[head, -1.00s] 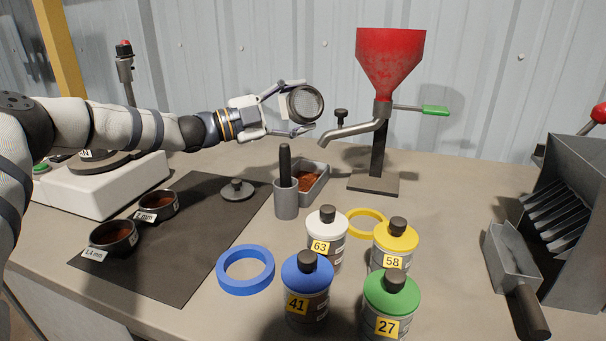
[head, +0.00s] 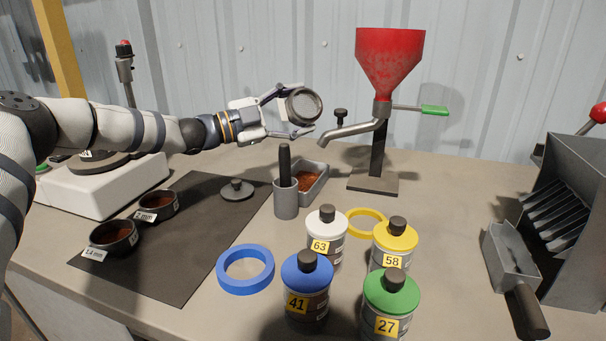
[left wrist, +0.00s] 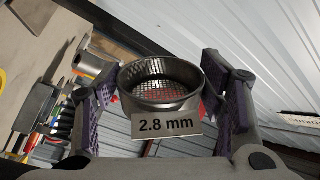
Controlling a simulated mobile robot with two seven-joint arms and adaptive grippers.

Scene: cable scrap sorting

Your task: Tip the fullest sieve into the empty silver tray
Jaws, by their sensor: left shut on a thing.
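My left gripper (head: 290,111) is shut on a 2.8 mm sieve (head: 301,105), held on its side in the air. In the left wrist view the sieve (left wrist: 160,86) sits between the fingers; its mesh is see-through and no scrap shows in it. Below and slightly right of it, the silver tray (head: 319,187) stands on the bench with reddish-brown granules in it, partly hidden by a grey pestle cup. Two more sieves, the 1.4 mm one (head: 114,243) and one further back (head: 158,210), stand on the dark mat with brown granules inside. My right gripper is not in view.
A red funnel (head: 390,60) with a spout stands right of the gripper. The grey cup (head: 286,200) with a pestle is in front of the tray. Several labelled bottles, a blue ring (head: 245,287) and a yellow ring (head: 367,214) stand forward. A grey splitter is at right.

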